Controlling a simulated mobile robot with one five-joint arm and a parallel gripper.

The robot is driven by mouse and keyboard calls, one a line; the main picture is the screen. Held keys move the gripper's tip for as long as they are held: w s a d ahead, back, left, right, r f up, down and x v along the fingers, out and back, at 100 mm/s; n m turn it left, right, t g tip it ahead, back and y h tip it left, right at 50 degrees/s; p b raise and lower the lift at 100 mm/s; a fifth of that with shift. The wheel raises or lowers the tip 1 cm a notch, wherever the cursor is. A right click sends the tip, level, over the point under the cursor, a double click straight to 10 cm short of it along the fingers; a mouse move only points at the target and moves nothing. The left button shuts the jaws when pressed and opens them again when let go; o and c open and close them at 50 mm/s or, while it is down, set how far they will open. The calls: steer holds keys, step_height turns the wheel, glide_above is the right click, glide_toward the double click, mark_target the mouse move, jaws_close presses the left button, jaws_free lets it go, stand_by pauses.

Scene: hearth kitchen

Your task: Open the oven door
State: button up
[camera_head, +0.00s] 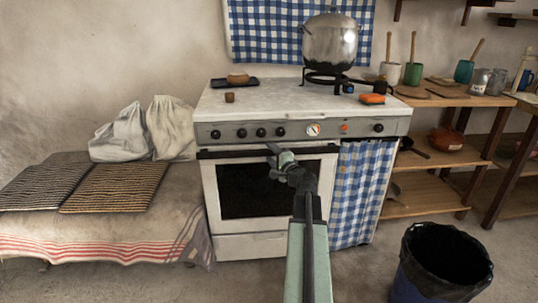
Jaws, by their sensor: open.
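The white oven door (221,219) fills the front of the stove, with a dark window. It looks shut. A dark bar handle (228,154) runs along its top edge, under the knob panel. My gripper (275,152) is at the handle's height, in front of the right half of the door, with my arm reaching up from the bottom of the picture. Its jaws are open. They overlap the handle in the picture, and I cannot tell whether they touch it. My arm hides part of the door's right side.
A pot (331,42) stands on a burner on the stove top (262,100). A checked curtain (358,190) hangs right of the door. A black-lined bin (440,265) stands at the lower right. A cloth-covered bench (120,225) is left of the stove. Wooden shelves (440,155) are right.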

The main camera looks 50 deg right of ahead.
steer(key=shift+w+d, duration=0.15)
steer(key=shift+w, duration=0.5)
jaws_close()
steer(key=shift+s, duration=0.1)
stand_by(0.8)
